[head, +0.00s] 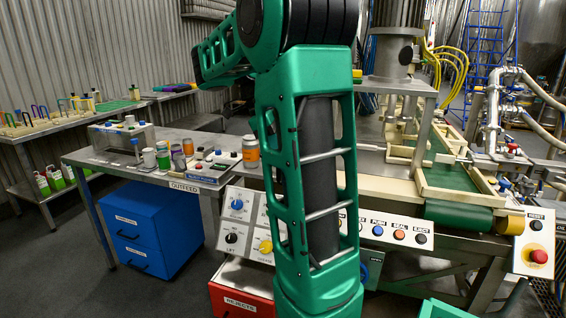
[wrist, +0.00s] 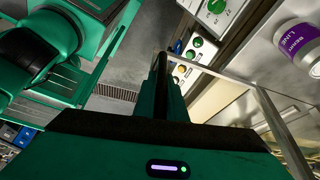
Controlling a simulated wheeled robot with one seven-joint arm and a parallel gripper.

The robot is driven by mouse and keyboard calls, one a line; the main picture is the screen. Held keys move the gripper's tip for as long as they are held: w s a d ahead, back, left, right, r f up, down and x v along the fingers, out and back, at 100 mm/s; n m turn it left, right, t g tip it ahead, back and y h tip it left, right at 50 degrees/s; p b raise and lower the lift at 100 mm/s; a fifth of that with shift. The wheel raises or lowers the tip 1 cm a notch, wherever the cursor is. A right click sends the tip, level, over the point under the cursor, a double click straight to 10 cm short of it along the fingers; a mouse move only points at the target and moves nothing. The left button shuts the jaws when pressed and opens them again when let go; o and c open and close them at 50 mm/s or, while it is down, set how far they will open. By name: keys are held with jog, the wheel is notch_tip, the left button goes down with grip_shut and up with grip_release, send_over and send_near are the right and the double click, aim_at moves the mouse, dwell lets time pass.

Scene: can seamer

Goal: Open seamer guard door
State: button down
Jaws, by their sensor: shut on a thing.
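In the wrist view, my gripper (wrist: 161,72) points away from the camera with its dark fingers close together. A pale metal frame (wrist: 222,76) with a see-through panel starts at the fingers and runs right, then down; it looks like the guard door. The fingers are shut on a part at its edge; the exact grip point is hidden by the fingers. In the head view, a machine with a grey motor housing (head: 393,52) stands behind my green arm. My arm covers the middle of that view, so my gripper and most of the door area are hidden there.
A can with a purple label (wrist: 296,42) stands beyond the frame. Knobs and buttons (wrist: 190,48) sit near the fingertips. In the head view are a conveyor (head: 446,178), a red emergency stop (head: 538,256), an outfeed table (head: 100,158) with cans, and a blue drawer cabinet (head: 150,228).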

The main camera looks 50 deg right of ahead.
jog(key=shift+a+f, duration=0.15)
jog(key=shift+a, duration=0.2)
jog(key=c, duration=2.1)
grip_release()
jog(key=shift+a, duration=0.15)
jog(key=shift+d, duration=0.2)
jog(key=shift+v, duration=1.05)
